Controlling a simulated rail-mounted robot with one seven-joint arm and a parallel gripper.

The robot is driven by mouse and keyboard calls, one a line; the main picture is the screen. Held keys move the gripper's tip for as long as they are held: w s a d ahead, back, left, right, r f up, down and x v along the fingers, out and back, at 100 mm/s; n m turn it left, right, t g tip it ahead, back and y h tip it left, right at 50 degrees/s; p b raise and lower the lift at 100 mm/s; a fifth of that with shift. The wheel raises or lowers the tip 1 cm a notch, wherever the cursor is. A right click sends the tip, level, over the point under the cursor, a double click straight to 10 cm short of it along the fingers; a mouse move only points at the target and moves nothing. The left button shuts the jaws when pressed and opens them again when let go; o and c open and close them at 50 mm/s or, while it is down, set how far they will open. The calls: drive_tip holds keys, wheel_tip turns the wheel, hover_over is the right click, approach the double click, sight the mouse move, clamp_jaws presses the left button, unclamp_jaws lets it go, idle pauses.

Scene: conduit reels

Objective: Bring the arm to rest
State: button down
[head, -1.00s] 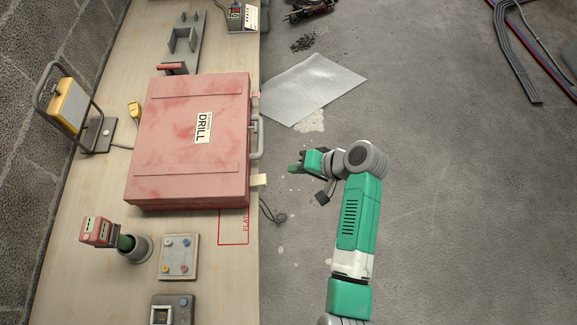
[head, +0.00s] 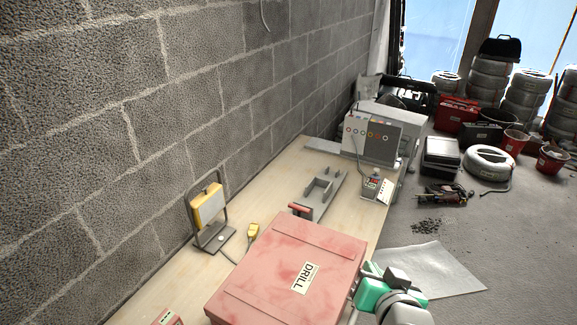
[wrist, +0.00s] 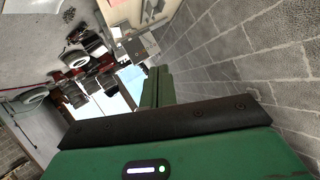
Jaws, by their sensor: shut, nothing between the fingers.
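My gripper (wrist: 158,75) shows in the wrist view as two green fingers standing close together, shut with nothing between them. In the head view only the end of my arm shows at the bottom edge, with the green gripper body (head: 372,295) just right of the red drill case (head: 270,265). The fingertips are hard to make out there, and I cannot tell whether the gripper touches the case. The rest of my arm is below the picture.
The wooden bench (head: 165,292) runs along a block wall. A work lamp (head: 208,215), a grey bracket (head: 322,187) and a grey panel box (head: 372,138) stand on it. A pale sheet (head: 440,270) lies on the floor to the right. Reels (head: 490,85) and red buckets (head: 515,142) stand far back.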

drive_tip(key=s+a+r+n+t, duration=0.1)
drive_tip(key=a+r+t, duration=0.15)
drive_tip(key=r, duration=0.45)
drive_tip(key=s+a+r+n+t, duration=0.15)
drive_tip(key=a+r, duration=0.25)
drive_tip(key=r, duration=0.4)
drive_tip(key=s+a+r+n+t+p, duration=0.1)
drive_tip(key=s+a+r+t+p, duration=0.15)
drive_tip(key=s+a+r, duration=0.4)
drive_tip(key=s+a+r+t+p, duration=0.1)
drive_tip(key=s+r+t, duration=0.2)
drive_tip(key=r, duration=0.7)
drive_tip(key=s+a+r+n+t+p, duration=0.1)
drive_tip(key=s+a+r+t, duration=0.2)
drive_tip(key=s+r, duration=0.35)
wheel_tip(320, 180, up, 18)
drive_tip(key=w+p, duration=0.2)
drive_tip(key=p, duration=1.5)
drive_tip(key=shift+r+m+g, duration=0.2)
drive_tip(key=shift+m+g, duration=0.15)
